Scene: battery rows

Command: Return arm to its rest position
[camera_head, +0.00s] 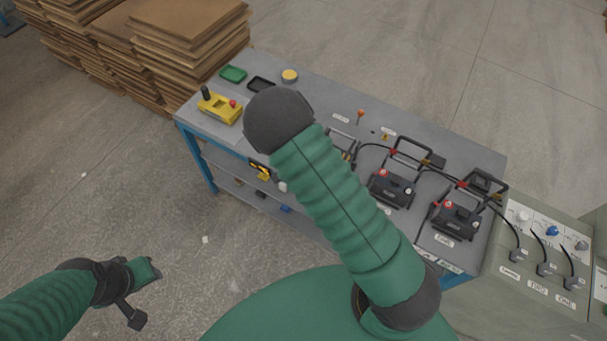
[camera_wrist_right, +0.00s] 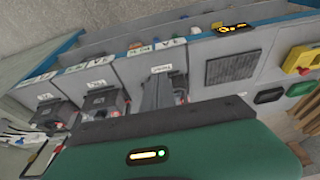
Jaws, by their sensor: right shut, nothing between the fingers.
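My right arm (camera_head: 345,205) reaches up across the middle of the head view, over the workbench's front edge, and ends in a dark rounded joint. Its gripper is hidden there. In the right wrist view the green housing of my right gripper (camera_wrist_right: 165,128), with a dark edge and a lit indicator, fills the bottom; its jaws are shut and hold nothing. My left gripper (camera_head: 142,290) is low at the left of the head view, over the floor and clear of the bench. Its fingers are too unclear to tell their opening.
The grey bench (camera_head: 330,95) carries black batteries (camera_head: 392,188) with cables, a yellow box (camera_head: 221,107), a green tray (camera_head: 233,74) and a yellow-topped can (camera_head: 289,76). Cardboard stacks (camera_head: 185,45) stand behind left. A socket panel (camera_head: 540,262) is at right. Floor at left is clear.

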